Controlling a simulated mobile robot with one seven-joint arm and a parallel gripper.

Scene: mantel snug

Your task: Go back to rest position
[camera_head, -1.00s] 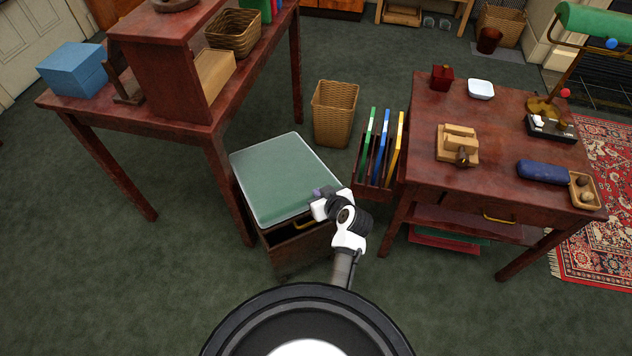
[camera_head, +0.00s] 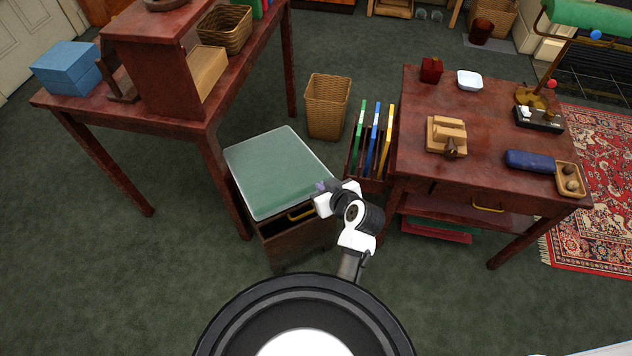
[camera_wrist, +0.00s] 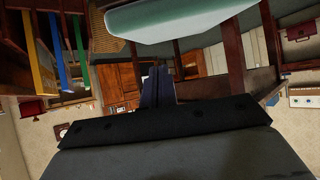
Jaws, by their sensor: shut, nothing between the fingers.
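My gripper (camera_head: 322,188) is at the end of my white and black arm, near the right front corner of the green-topped cabinet (camera_head: 272,172). In the wrist view the dark fingers of my gripper (camera_wrist: 157,85) are together with nothing between them. The cabinet's drawer front with a yellow handle (camera_head: 301,213) is just below and left of the gripper. The green top also shows in the wrist view (camera_wrist: 180,18), above the fingers. Whether the gripper touches the cabinet cannot be told.
A rack of coloured folders (camera_head: 370,150) stands close behind the arm. A red-brown desk (camera_head: 490,110) is at right, and a taller desk (camera_head: 120,105) with a blue box (camera_head: 68,68) at left. A wicker basket (camera_head: 327,106) stands between them. Green carpet (camera_head: 120,270) lies clear at left.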

